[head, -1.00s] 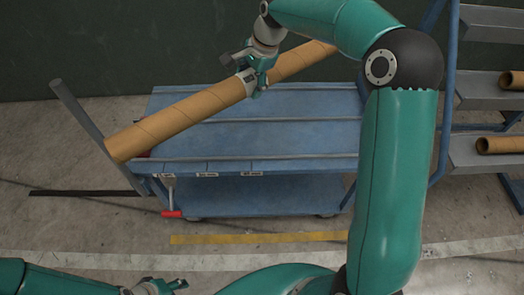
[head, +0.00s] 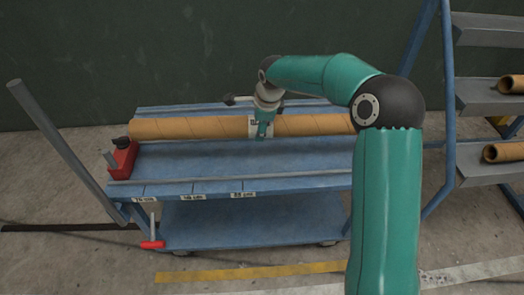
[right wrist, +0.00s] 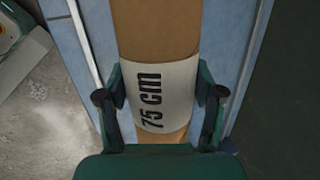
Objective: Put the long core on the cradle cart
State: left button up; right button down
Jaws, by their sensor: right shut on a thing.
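The long core (head: 190,128) is a brown cardboard tube, level along the back of the blue cradle cart (head: 245,163), in line with its rails. I cannot tell whether it touches the cart. My right gripper (head: 262,130) is shut around the core's middle from above. In the right wrist view its fingers (right wrist: 164,95) sit on both sides of a white band marked "75 cm" (right wrist: 150,97). The core's right end is hidden behind my right arm. My left gripper is out of view.
A red block with a black knob (head: 122,158) stands at the cart's left end, near the core's end. A red-handled lever (head: 152,244) hangs at the front. A grey post (head: 55,140) leans at left. A rack (head: 485,98) at right holds shorter tubes.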

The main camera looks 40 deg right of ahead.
notch_tip(320, 180, down, 10)
jog(key=shift+w+f+b, duration=0.1)
jog(key=shift+b, duration=0.5)
jog(key=shift+c, duration=0.7)
grip_release()
jog(key=p+v, duration=0.1)
jog(key=v, duration=1.1)
